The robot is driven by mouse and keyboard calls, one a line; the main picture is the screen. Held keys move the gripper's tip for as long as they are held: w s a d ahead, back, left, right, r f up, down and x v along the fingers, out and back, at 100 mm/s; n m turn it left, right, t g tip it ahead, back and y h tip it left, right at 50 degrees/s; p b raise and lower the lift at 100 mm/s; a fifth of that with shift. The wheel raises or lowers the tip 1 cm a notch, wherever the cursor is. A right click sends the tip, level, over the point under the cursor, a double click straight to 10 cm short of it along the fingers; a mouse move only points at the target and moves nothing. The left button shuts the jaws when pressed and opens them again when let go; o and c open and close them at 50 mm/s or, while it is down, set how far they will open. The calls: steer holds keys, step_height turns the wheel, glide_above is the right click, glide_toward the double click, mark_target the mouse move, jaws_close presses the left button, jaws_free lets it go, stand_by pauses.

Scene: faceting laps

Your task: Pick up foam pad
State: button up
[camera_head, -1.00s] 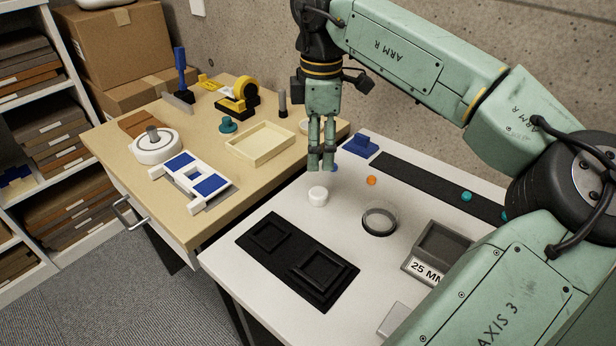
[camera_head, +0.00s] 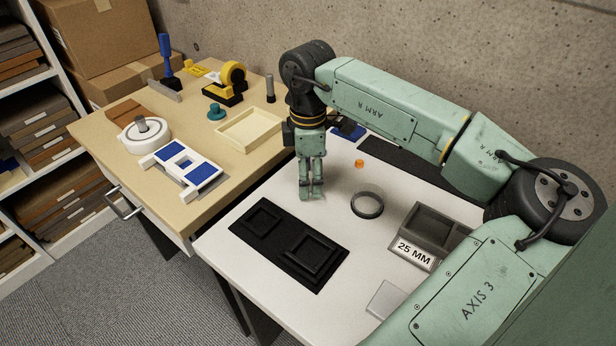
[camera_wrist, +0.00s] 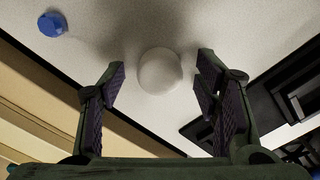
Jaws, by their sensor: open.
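A small white round piece (camera_wrist: 160,71) lies on the white table and is the only thing between my fingers in the wrist view; I take it to be the foam pad, though no label shows. In the head view my fingers hide it. My gripper (camera_head: 312,193) points down over that spot. Its two fingers stand apart, one on each side of the white piece in the wrist view, and I see no contact.
A dark ring (camera_head: 367,216), an orange bead (camera_head: 359,163) and a grey "25 MM" bin (camera_head: 407,250) are to the right. A blue piece (camera_wrist: 52,23) is nearby.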

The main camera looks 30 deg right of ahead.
steer(key=shift+c, duration=0.4)
steer(key=c, duration=0.8)
